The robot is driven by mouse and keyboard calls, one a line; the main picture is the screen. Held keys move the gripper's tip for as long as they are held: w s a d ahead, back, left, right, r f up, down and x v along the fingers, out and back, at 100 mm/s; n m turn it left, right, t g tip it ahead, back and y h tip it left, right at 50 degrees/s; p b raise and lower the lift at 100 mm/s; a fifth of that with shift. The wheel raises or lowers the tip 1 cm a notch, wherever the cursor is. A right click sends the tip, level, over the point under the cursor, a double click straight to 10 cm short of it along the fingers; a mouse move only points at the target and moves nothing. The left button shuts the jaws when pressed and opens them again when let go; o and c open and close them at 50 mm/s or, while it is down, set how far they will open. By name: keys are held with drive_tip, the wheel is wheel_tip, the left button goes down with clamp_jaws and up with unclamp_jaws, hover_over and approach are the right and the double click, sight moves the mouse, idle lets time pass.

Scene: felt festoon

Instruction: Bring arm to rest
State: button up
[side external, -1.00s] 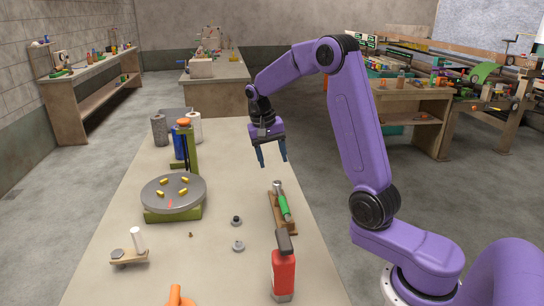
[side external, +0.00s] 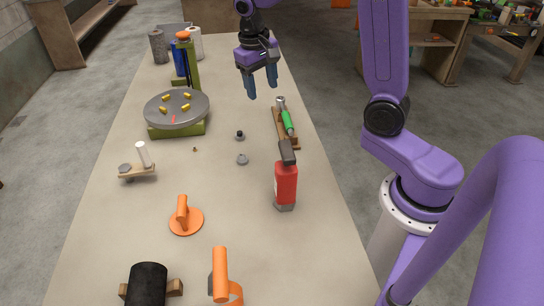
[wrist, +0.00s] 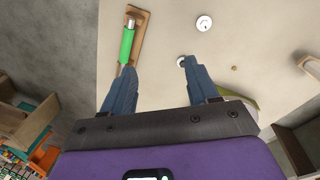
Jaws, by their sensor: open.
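My gripper (side external: 262,82) hangs above the table's right part in the side view, its two blue fingers pointing down. It is open, with a clear gap and nothing between the fingers; the wrist view shows the spread fingers (wrist: 158,82) too. The tabletop (side external: 225,250) lies below. A green-handled tool (side external: 287,122) lies on a wooden holder near the right edge, below and to the right of my gripper; it also shows in the wrist view (wrist: 127,45).
A red extinguisher (side external: 286,186) stands near the right edge. A grey turntable (side external: 177,107) with yellow pieces stands at left. Two small round parts (side external: 242,159) lie mid-table.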

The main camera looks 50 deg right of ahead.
drive_tip(key=s+a+n, duration=0.8)
drive_tip(key=s, duration=0.4)
drive_tip(key=s+f+n+y, duration=0.1)
drive_tip(key=s+n, duration=0.6)
drive_tip(key=s, duration=0.8)
drive_tip(key=shift+a+f+n+t+y, duration=0.15)
drive_tip(key=shift+n+t+y, duration=0.15)
drive_tip(key=shift+y, duration=0.2)
